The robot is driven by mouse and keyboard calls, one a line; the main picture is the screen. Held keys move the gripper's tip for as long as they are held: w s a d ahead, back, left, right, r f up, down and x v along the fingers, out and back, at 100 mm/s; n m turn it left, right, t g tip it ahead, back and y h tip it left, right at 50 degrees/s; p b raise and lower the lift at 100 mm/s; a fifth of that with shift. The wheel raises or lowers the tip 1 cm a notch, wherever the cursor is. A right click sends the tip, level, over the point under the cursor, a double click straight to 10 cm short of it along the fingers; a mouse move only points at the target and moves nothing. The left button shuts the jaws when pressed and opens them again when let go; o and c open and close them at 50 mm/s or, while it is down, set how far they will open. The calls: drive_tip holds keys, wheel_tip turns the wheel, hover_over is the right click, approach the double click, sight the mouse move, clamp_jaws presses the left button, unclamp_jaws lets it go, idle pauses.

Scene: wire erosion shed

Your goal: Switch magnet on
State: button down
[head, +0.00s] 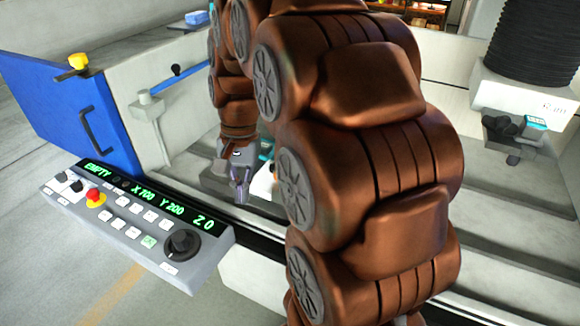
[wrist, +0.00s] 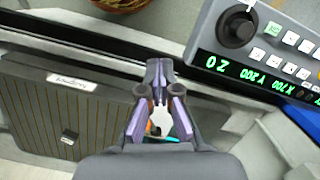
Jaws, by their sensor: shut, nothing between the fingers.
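My gripper (head: 241,192) hangs pointing down over the machine bed, just behind the control panel. In the wrist view its fingertips (wrist: 158,72) are together with nothing between them. A grey-brown striped plate (wrist: 35,110), which looks like a magnetic chuck, lies to the left of the fingers. It bears a white label too small to read and a small metal block (wrist: 69,137). Something orange and teal shows between and beyond my finger links; its shape is mostly hidden, and I cannot tell whether it is the magnet's switch. In the head view my arm hides most of the plate.
The control panel (head: 215,243) stands in front, with a black knob (head: 182,243), a red button (head: 95,196) and a green display reading EMPTY X700 Y200 Z0. A blue door (head: 60,105) is at left. A machine head (head: 520,98) hangs at right.

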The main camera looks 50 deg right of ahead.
drive_tip(key=w+d+m+t, duration=0.1)
drive_tip(key=d+m, duration=0.5)
drive_tip(key=d, duration=0.7)
drive_tip(key=w+d+f+m+t, duration=0.1)
drive_tip(key=w+d+m, duration=0.2)
drive_tip(key=d, duration=1.1)
drive_tip(key=m, duration=0.3)
drive_tip(key=shift+w+d+y+b, duration=0.2)
drive_tip(key=shift+d+y+b, duration=0.1)
drive_tip(key=shift+y, duration=0.1)
drive_tip(key=shift+a+f, duration=0.1)
drive_tip(key=shift+f, duration=0.1)
drive_tip(key=p+x, duration=0.2)
drive_tip(key=x, duration=0.8)
drive_tip(key=shift+p, duration=0.3)
drive_tip(key=shift+w+a+r+p, duration=0.1)
drive_tip(key=shift+w+a+p, duration=0.15)
drive_tip(key=shift+a, duration=0.35)
drive_tip(key=shift+w+a+r+p, duration=0.15)
drive_tip(key=shift+w+a, duration=0.15)
drive_tip(key=shift+a, duration=0.3)
drive_tip(key=shift+w+a+f, duration=0.2)
drive_tip(key=shift+w+a, duration=0.15)
drive_tip(key=shift+a, duration=0.25)
